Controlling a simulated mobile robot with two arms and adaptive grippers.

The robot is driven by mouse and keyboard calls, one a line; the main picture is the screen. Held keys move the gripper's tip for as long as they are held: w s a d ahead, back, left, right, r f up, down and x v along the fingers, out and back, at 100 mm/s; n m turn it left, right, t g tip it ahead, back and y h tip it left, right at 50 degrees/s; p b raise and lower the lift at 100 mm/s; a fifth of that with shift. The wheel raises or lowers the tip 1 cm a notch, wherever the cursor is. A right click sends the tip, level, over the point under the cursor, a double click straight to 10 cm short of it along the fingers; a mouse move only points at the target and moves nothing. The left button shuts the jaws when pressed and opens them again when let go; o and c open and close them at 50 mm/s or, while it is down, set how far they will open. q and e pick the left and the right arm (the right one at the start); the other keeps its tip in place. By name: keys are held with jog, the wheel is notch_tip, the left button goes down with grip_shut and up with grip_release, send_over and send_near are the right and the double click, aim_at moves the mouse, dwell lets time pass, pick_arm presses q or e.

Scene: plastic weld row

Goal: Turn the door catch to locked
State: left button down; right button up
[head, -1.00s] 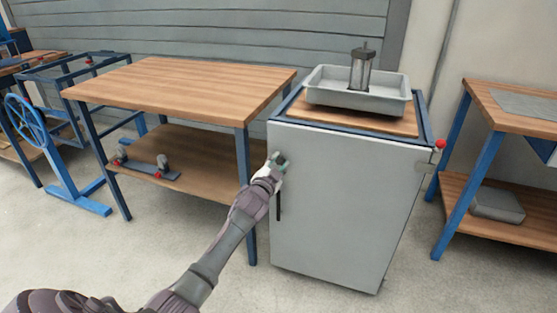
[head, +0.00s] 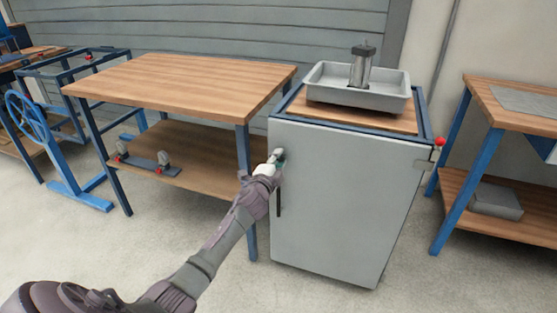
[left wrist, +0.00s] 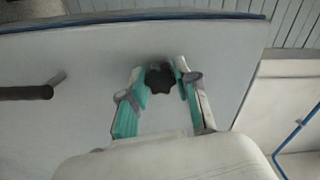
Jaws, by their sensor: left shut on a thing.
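The grey cabinet door (head: 345,200) is closed, with a dark vertical handle (head: 279,199) near its left edge. The handle also shows at the left of the left wrist view (left wrist: 28,92). The door catch, a dark lobed knob (left wrist: 160,79), sits on the door between the fingertips of my left gripper (left wrist: 161,84). The gripper is shut on the knob, one teal-padded finger on each side. In the head view my left gripper (head: 275,160) is at the door's upper left, above the handle, and hides the knob. My right gripper is not in view.
A grey tray (head: 325,93) with a metal cylinder (head: 362,66) stands on the cabinet. A wooden workbench (head: 180,85) stands close on the left, another bench (head: 520,105) on the right. A red ball (head: 440,142) is at the cabinet's right edge. The floor in front is clear.

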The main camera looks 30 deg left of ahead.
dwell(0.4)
pick_arm(q)
jog(key=c, duration=0.8)
grip_release()
jog(key=shift+c, duration=0.2)
jog(key=v, duration=1.2)
jog(key=shift+f, duration=0.1)
